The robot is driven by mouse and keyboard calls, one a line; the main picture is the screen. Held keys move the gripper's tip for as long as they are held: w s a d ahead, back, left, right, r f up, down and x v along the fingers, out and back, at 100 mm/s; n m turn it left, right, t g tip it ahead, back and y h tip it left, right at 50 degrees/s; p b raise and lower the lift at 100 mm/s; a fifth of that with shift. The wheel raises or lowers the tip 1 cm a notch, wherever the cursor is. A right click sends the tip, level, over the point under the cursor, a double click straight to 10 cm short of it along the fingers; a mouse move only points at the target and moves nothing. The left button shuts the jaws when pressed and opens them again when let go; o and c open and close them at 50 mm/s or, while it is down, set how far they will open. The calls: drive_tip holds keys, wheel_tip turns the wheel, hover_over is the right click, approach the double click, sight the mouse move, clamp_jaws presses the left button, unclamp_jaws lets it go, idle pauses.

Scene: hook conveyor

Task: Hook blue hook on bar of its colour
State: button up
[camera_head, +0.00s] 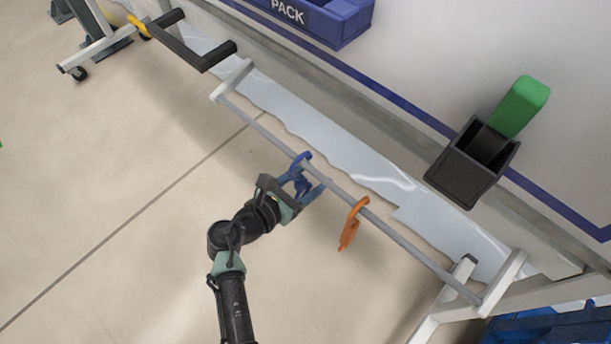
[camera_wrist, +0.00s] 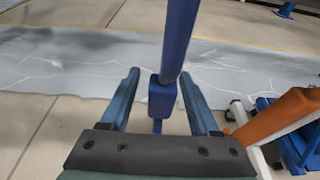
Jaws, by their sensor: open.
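The blue hook (camera_head: 301,159) hangs on the grey bar (camera_head: 408,245) in the head view, left of the orange hook. My gripper (camera_head: 310,178) is at the blue hook, just below the bar in the picture, with its fingers reaching towards it. In the wrist view the blue hook (camera_wrist: 162,99) stands between the two blue-grey fingers (camera_wrist: 159,74), which are open with gaps on both sides. The hook's upper end runs out of the wrist view. I see no bar that is clearly blue.
An orange hook (camera_head: 352,223) hangs on the same bar to the right; it also shows at the right of the wrist view (camera_wrist: 280,116). A black box (camera_head: 464,175) with a green block (camera_head: 521,105) and a blue PACK bin (camera_head: 335,22) are beyond the bar.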

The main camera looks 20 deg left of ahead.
clamp_jaws()
idle(0.6)
idle(1.6)
